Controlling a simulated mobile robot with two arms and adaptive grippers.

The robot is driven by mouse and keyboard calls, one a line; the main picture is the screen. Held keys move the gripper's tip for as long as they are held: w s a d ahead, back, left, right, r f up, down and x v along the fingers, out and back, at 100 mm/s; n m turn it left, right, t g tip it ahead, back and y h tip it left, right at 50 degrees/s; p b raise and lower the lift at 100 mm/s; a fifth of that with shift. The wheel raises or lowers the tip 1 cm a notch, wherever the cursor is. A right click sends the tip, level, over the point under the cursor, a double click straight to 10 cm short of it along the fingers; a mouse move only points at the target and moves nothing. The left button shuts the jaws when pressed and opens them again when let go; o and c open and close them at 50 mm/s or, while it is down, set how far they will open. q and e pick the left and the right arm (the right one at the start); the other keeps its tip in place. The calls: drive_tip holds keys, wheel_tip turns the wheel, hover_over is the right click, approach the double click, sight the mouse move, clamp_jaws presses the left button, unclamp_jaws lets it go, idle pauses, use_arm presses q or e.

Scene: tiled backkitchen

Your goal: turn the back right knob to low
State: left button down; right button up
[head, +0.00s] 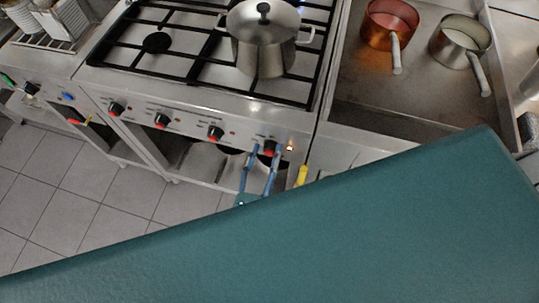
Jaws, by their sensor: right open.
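The stove front (190,125) has a row of several black knobs with red markings. The rightmost knob (270,147) sits by the fingertips of my right gripper (266,150). The gripper's two blue fingers are apart, reaching up to the panel, with one tip left of the knob and the other over its right side. I cannot tell whether they touch it. A small light glows on the panel just right of this knob. The other knobs, such as the one to its left (215,132), are clear of the gripper. My left gripper is out of view.
A lidded steel pot (262,45) stands on the black grates at the right. A copper pan (388,25) and a steel pan (460,42) are on the counter at the right. A yellow item (301,175) shows below the panel. My teal body part hides the lower view.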

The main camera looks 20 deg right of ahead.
drive_tip(key=v, duration=0.7)
drive_tip(key=shift+s, duration=0.25)
drive_tip(key=shift+a+f, duration=0.1)
drive_tip(key=s+d+f+g+y, duration=0.1)
drive_tip(key=d+f+g, duration=0.15)
drive_tip(key=f, duration=0.45)
drive_tip(key=s+d+f+g+y, duration=0.1)
drive_tip(key=d+f+g, duration=0.15)
drive_tip(key=f, duration=0.55)
drive_tip(key=s+d+f+m+g+y, duration=0.2)
drive_tip(key=s+d+f+m+g, duration=0.1)
drive_tip(key=s+f, duration=0.4)
drive_tip(key=s+d+f+m+g+y, duration=0.3)
drive_tip(key=s+f+m, duration=0.3)
drive_tip(key=f, duration=0.5)
drive_tip(key=s+d+f+m+g+y, duration=0.3)
drive_tip(key=s+d+f+m, duration=0.2)
drive_tip(key=s+f, duration=0.4)
drive_tip(key=shift+s+f, duration=0.25)
drive_tip(key=shift+s, duration=0.05)
